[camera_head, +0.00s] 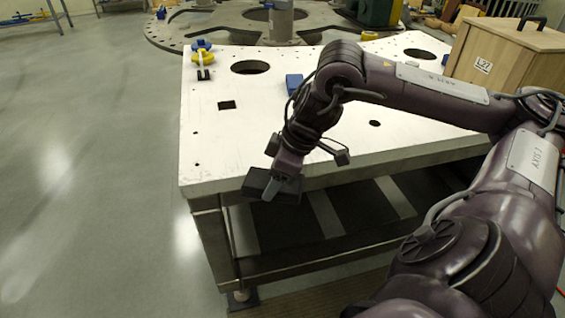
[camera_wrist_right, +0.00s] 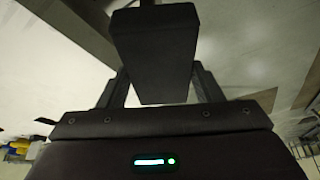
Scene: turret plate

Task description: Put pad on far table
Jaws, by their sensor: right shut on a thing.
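The pad is a dark, flat rectangular block (camera_head: 258,182), held by my right gripper (camera_head: 276,184) at the near front edge of the white-topped table (camera_head: 215,150). In the right wrist view the dark block (camera_wrist_right: 155,50) sits between the two fingers, which are shut on it. I cannot tell from the head view whether the pad touches the table edge. My left gripper is in neither view.
A wooden box (camera_head: 510,60) labelled L27 stands at the table's right. A blue block (camera_head: 293,82) and a yellow-and-blue item (camera_head: 202,52) lie on the table, which has several holes. A large round plate (camera_head: 170,30) is behind. Open floor lies left.

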